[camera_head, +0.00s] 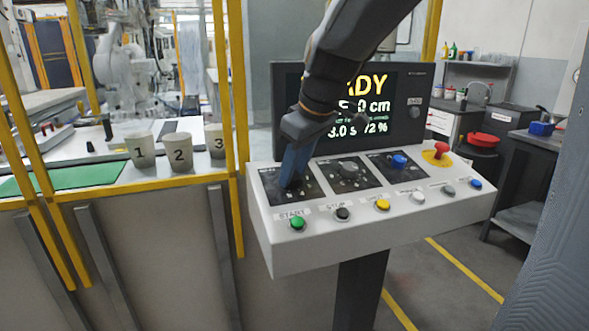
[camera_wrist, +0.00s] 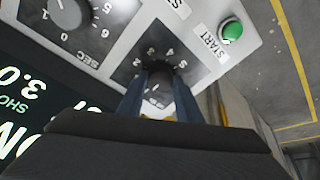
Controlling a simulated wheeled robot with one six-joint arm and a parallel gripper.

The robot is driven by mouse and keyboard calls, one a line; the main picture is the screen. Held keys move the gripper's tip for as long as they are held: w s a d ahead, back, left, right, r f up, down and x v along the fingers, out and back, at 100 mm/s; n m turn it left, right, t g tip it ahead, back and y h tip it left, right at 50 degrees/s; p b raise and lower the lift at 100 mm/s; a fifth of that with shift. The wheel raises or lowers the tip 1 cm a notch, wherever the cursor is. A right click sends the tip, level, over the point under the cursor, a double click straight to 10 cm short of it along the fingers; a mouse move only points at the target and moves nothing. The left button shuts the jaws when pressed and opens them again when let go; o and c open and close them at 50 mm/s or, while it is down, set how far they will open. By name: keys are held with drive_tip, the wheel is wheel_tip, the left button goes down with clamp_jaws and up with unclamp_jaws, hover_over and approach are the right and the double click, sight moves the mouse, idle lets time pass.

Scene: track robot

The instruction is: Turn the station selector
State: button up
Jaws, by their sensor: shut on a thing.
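The control console (camera_head: 262,230) has a sloped panel with three dark dial plates. My gripper (camera_head: 290,180) reaches down onto the leftmost plate, above the green START button (camera_head: 298,223). In the wrist view, my gripper (camera_wrist: 160,85) has its two blue fingers shut on a knob (camera_wrist: 158,88). Numbers 2 to 5 show around this knob on its dial plate (camera_wrist: 182,50). The fingers and the dark gripper body hide part of the knob and dial. I take this knob as the station selector; its label is hidden.
The SEC knob (camera_wrist: 70,12) sits beside the gripped dial. A blue knob (camera_head: 399,160), a red emergency button (camera_head: 441,149) and a row of push buttons (camera_head: 383,204) are on the console. The screen (camera_head: 398,115) stands behind my arm. Numbered cups (camera_head: 178,152) stand at left.

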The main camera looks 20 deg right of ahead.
drive_tip(key=m+p, duration=0.4)
drive_tip(key=m, duration=0.1)
drive_tip(key=shift+s+a+r+t+h, duration=0.1)
drive_tip(key=shift+a+r+t+h, duration=0.05)
drive_tip(key=shift+t+h, duration=0.2)
drive_tip(key=m+p, duration=0.3)
drive_tip(key=m, duration=0.1)
drive_tip(key=shift+m+h+p, duration=0.3)
drive_tip(key=shift+h+p, duration=0.05)
drive_tip(key=shift+p, duration=0.05)
drive_tip(key=m, duration=0.2)
drive_tip(key=shift+a+m+h, duration=0.1)
drive_tip(key=shift+m+h, duration=0.2)
drive_tip(key=shift+m, duration=0.1)
drive_tip(key=shift+m+h+b, duration=0.3)
drive_tip(key=shift+m+b, duration=0.25)
drive_tip(key=shift+m, duration=1.15)
drive_tip(key=o, duration=1)
drive_tip(key=shift+o, duration=0.2)
